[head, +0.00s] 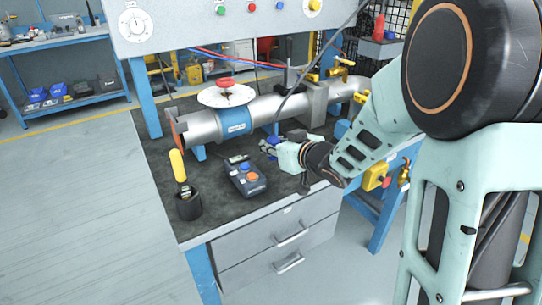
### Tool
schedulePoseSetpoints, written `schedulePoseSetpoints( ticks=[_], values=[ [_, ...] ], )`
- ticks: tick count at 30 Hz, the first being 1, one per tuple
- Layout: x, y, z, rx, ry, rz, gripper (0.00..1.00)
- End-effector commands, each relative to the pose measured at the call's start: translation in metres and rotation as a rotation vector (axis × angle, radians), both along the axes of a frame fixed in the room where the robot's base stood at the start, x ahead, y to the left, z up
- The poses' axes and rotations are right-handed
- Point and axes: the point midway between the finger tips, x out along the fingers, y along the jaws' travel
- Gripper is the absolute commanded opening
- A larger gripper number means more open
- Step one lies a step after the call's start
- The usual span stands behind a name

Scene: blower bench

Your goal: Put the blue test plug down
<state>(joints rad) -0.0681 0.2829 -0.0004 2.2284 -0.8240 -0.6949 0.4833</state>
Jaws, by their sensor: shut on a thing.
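My gripper (271,147) is over the bench top near the front edge, its fingers pointing left and shut on a small blue thing, which appears to be the blue test plug (264,149). The fingers cover most of the plug. I cannot tell whether it touches the bench or is held just above it. To the left of my gripper is a dark grey box (243,182) with a blue knob-like piece (245,167) and an orange one (252,177) on top.
A black cup (188,206) with a yellow-handled tool (178,166) stands at the bench's front left. The dark bench top (218,214) is bare in front of the grey box.

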Motion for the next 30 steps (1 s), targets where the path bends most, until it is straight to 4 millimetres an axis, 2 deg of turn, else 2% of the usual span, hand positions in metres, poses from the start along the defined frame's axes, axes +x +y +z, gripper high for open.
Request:
schedulePoseSetpoints(
  ticks=[1, 4, 11, 20, 21, 26, 30],
  values=[
    [-0.001, -0.001, -0.015, 0.000, 0.006, -0.001, 0.00],
    [0.000, -0.001, -0.026, -0.001, 0.003, -0.003, 0.00],
    [0.000, -0.002, -0.024, 0.000, 0.001, -0.002, 0.00],
    [0.000, -0.002, -0.033, -0.001, 0.002, -0.002, 0.00],
    [0.000, -0.002, -0.032, -0.002, 0.001, -0.002, 0.21],
    [0.000, -0.002, -0.032, -0.001, 0.002, -0.002, 0.39],
    [0.000, -0.002, -0.032, -0.001, 0.002, -0.002, 0.40]
  ],
)
